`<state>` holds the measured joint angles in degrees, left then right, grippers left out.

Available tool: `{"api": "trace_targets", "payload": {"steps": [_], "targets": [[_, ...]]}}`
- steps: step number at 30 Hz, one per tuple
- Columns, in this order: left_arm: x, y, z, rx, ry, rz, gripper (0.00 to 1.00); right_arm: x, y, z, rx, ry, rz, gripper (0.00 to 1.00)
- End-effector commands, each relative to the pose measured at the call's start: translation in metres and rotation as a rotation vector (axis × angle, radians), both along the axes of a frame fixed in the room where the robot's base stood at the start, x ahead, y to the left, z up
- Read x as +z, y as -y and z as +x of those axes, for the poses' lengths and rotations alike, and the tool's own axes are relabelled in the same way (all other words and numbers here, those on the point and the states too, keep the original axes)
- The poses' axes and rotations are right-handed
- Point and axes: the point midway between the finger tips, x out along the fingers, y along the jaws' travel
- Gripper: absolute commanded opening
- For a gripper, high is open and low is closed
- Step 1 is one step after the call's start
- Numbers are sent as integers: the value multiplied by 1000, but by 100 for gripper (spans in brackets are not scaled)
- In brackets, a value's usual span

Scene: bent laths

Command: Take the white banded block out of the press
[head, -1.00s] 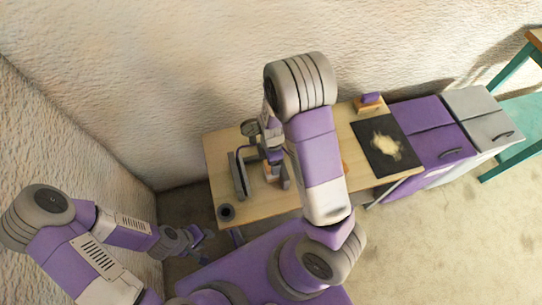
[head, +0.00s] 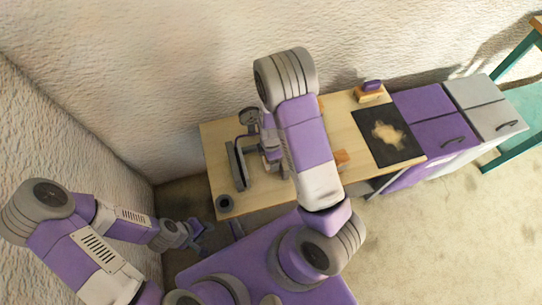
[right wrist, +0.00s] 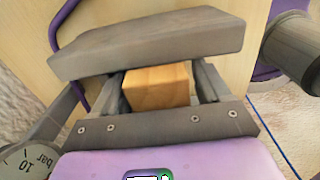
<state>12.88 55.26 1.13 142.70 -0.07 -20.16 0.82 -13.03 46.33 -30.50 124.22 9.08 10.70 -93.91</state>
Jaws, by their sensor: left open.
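The press (head: 238,168) stands at the left part of the wooden bench, with a round gauge. In the right wrist view a thick grey bar, seemingly part of the press (right wrist: 145,45), crosses above my gripper. My right gripper (right wrist: 160,84) has its two grey fingers on either side of a plain wood-coloured block (right wrist: 157,88); whether they touch it I cannot tell. I see no white band on it. In the head view my right arm hides most of this gripper. My left gripper (head: 196,235) is open and empty, left of the bench and away from the press.
The bench (head: 225,140) also holds a small dark cup (head: 224,204), a wooden piece (head: 341,158), a black mat (head: 388,137) with a pale patch and a purple-topped block (head: 371,88). Purple and grey cabinets (head: 435,127) adjoin on the right. Walls stand behind and left.

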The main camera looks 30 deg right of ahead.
Motion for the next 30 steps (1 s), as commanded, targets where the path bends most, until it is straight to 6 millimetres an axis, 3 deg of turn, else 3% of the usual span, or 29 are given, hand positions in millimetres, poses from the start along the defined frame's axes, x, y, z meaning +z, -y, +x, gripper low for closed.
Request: {"api": "trace_targets", "payload": {"steps": [1,10,30], "targets": [[0,0,0,0,0,0,43,0,0,0,0,0,0,68],[0,0,0,0,0,0,43,0,0,0,0,0,0,22],[5,0,0,0,0,0,43,0,-30,3,-7,-1,0,21]]}}
